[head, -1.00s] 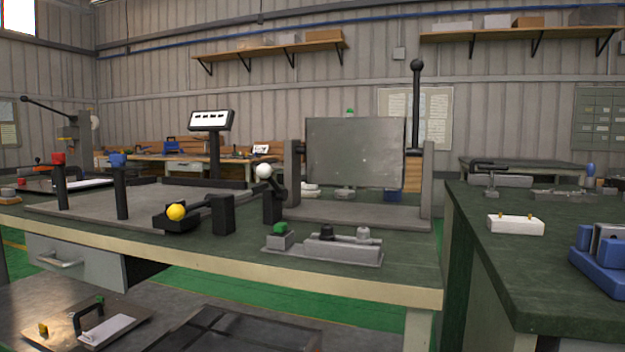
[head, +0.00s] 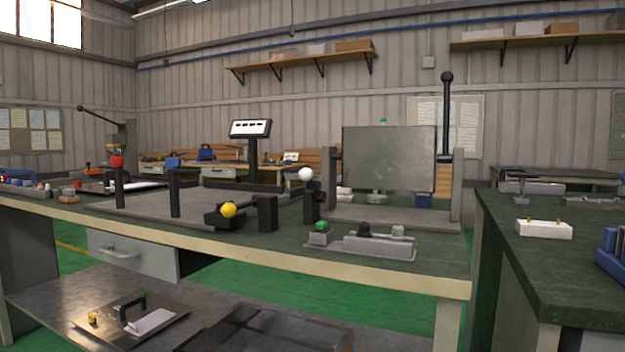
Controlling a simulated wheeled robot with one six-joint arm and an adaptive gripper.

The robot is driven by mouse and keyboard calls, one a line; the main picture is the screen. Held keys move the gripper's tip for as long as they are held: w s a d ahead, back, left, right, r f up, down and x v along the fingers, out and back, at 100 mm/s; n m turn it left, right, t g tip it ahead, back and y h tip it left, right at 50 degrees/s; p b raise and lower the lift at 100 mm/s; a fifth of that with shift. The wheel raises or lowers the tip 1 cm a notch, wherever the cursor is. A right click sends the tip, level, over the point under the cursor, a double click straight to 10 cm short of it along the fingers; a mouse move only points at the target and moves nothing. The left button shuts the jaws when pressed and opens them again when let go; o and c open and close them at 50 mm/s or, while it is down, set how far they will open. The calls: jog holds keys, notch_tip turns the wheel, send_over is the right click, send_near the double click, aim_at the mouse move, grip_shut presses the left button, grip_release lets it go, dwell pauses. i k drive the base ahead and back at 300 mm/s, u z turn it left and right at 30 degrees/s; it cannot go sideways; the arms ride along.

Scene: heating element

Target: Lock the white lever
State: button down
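The white lever shows as a white ball knob (head: 306,174) on a short dark arm. It sits at the top of a black post (head: 312,205) on the green workbench, left of a grey upright plate (head: 388,158). The knob is raised at the top of the post. Whether the lever is locked cannot be told from here. My gripper is not in view.
A yellow-knobbed lever (head: 229,210) lies low in front. Red (head: 117,161) and blue (head: 173,162) topped posts stand left. A grey fixture with a green button (head: 320,226) is at the bench front. A second bench (head: 560,262) stands right, across a gap.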

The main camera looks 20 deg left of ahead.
aim_at(306, 174)
jog(key=z, duration=0.05)
jog(key=k, duration=0.3)
jog(key=u, duration=0.65)
jog(key=i, duration=0.3)
jog(key=z, duration=0.1)
